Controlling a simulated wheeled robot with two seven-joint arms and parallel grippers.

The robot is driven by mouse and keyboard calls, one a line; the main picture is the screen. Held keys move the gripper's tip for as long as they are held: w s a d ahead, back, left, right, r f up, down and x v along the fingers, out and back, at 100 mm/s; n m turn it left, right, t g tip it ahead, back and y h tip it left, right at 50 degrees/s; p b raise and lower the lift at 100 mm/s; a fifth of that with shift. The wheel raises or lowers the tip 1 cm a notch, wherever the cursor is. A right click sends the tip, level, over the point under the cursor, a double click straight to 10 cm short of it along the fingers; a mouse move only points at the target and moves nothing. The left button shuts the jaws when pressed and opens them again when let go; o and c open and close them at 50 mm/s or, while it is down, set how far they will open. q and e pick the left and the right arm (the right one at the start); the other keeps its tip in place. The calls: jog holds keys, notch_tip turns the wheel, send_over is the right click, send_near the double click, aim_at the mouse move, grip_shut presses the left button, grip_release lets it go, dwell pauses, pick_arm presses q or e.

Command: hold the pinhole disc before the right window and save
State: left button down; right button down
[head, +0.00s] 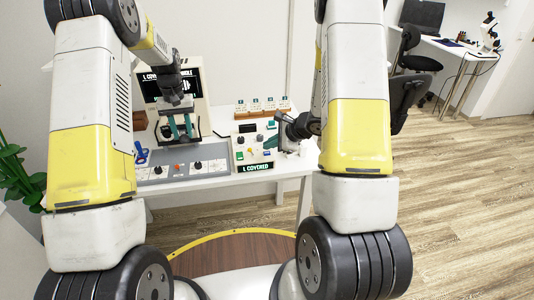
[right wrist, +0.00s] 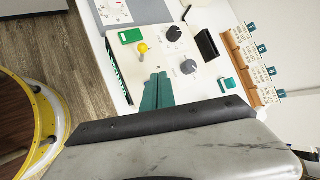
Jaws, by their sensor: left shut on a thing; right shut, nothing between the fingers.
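The windows are largely hidden too. My right gripper (head: 273,138) is shut and empty at the right side of the control panel (head: 240,142). In the right wrist view its closed teal fingertips (right wrist: 158,76) are over the panel, near a yellow knob (right wrist: 142,47). I cannot tell whether they touch it.
The panel has a green button (right wrist: 130,36), dark and grey knobs and a front display (head: 254,166) reading "L COVERED". A grey tray (head: 205,180) with a blue item (head: 141,153) lies left of it. A wooden rack (head: 262,112) of cards stands behind.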

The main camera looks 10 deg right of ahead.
aim_at(269, 154)
jog(key=shift+r, duration=2.5)
jog(key=v, duration=1.2)
pick_arm(q)
jog(key=s+r, duration=0.5)
